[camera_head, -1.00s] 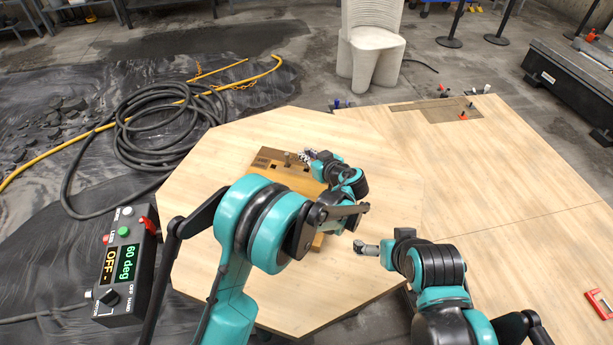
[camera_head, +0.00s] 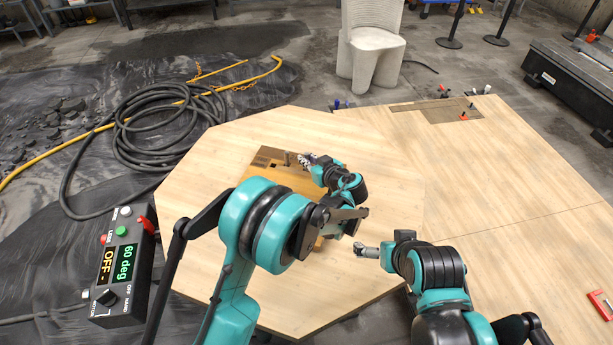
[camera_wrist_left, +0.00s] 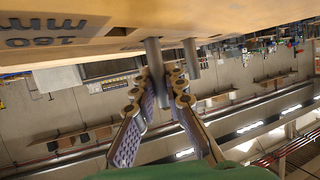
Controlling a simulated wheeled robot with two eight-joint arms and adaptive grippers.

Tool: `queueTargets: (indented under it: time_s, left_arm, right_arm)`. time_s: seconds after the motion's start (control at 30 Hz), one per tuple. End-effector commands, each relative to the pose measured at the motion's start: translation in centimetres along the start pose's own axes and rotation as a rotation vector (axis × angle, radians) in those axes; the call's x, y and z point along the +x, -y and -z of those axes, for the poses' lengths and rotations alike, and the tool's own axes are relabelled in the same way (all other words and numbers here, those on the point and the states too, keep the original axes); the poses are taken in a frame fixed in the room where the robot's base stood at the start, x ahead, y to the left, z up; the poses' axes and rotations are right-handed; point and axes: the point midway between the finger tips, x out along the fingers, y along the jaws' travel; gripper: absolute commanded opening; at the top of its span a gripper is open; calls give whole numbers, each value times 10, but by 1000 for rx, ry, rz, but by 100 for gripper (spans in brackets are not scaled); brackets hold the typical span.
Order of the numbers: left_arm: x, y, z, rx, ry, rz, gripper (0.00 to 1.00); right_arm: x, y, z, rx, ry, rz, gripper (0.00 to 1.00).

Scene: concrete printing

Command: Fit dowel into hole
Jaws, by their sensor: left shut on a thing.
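My left gripper (camera_head: 305,160) is over the wooden board (camera_head: 265,157) on the table. In the left wrist view its two padded fingers (camera_wrist_left: 160,90) are shut on a grey dowel (camera_wrist_left: 155,65). The dowel's far end meets the board (camera_wrist_left: 75,30) in the picture; I cannot tell whether it is inside a hole. A second grey dowel (camera_wrist_left: 192,58) stands out from the board just right of it.
The wooden table (camera_head: 210,180) is mostly bare around the board. A control box (camera_head: 122,270) reading "60 deg" and "OFF" is at the left. A coiled black hose (camera_head: 165,125) lies on the floor, and a pale chair (camera_head: 370,45) stands behind the table.

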Motion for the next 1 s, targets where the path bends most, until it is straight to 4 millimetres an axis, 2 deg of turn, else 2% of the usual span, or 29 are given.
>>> queueTargets:
  time_s: [0.47,1.0]
  left_arm:
    - [4,0,-9,0,0,0,0]
    - [-6,0,15,0,0,0,0]
  right_arm:
    - [-1,0,0,0,0,0,100]
    - [-13,0,9,0,0,0,100]
